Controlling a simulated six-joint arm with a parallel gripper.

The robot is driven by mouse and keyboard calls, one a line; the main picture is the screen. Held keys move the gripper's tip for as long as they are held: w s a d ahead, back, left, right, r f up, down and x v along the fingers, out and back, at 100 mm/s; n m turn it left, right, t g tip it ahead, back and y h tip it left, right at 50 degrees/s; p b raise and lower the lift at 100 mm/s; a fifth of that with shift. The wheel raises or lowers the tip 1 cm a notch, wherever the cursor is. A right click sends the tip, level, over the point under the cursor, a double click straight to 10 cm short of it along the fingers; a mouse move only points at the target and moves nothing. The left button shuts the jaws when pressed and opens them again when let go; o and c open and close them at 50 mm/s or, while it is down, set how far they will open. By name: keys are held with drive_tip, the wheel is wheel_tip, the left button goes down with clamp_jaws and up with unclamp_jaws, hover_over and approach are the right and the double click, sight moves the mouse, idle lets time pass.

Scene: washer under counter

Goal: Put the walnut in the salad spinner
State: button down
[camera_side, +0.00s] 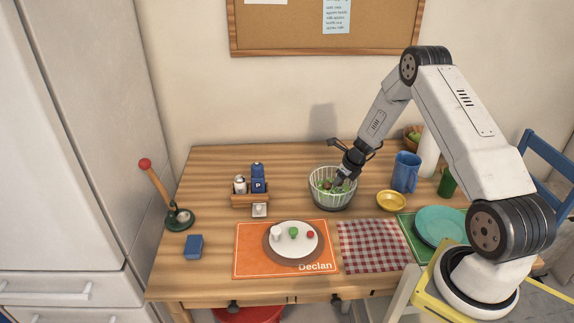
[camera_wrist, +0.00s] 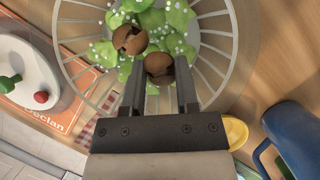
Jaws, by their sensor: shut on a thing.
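The salad spinner (camera_side: 332,201) is a clear ribbed bowl with green leaves inside, at the back middle of the table. It fills the top of the wrist view (camera_wrist: 219,62). My gripper (camera_side: 341,182) reaches down into its mouth. In the wrist view, the fingers (camera_wrist: 158,82) are shut on a brown walnut (camera_wrist: 158,65), held over the leaves. Whether the held walnut touches the leaves is unclear. A second brown, walnut-like piece (camera_wrist: 130,38) lies on the leaves just beside it. The walnuts are hard to make out in the side view.
A yellow bowl (camera_side: 391,201) and a blue mug (camera_side: 406,172) stand right of the spinner. A wooden caddy (camera_side: 250,201) stands to the left. In front are an orange placemat (camera_side: 248,267) with a white plate (camera_side: 292,248) and a checked cloth (camera_side: 374,246).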

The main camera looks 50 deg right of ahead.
drive_tip(key=shift+f, duration=0.55)
drive_tip(key=shift+c, duration=1.8)
unclamp_jaws()
drive_tip(key=shift+r, duration=0.1)
drive_tip(key=shift+s+r, duration=0.1)
drive_tip(key=shift+r, duration=0.65)
drive_tip(key=v, duration=1.1)
drive_tip(key=shift+r, duration=0.25)
